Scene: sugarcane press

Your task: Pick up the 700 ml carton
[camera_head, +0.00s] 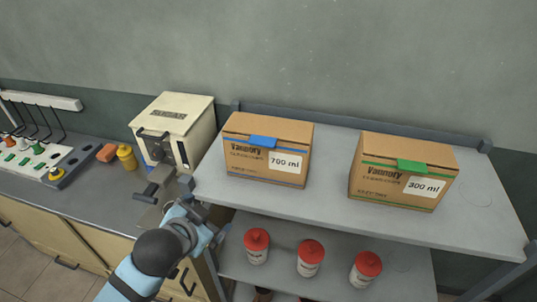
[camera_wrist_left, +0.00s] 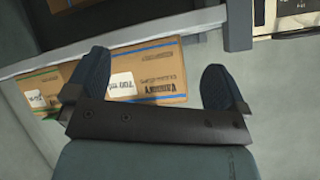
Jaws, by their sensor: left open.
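The 700 ml carton (camera_head: 249,172) is a brown box with a blue tab, a blue stripe and a white label. It stands upright at the left of the grey top shelf. My left gripper (camera_head: 169,188) is in front and to the left of it, apart from it, beside the shelf's left end. In the left wrist view, the open, empty fingers (camera_wrist_left: 155,72) frame part of the 700 ml carton (camera_wrist_left: 158,68), which appears upside down beyond them. My right gripper is in neither view.
A similar 300 ml carton (camera_head: 385,184) with a green tab stands to the right on the top shelf (camera_head: 325,213). Red-capped bottles (camera_head: 310,260) stand on the shelf below. A cream press machine (camera_head: 175,125) and a yellow bottle (camera_head: 127,157) are left of the shelf.

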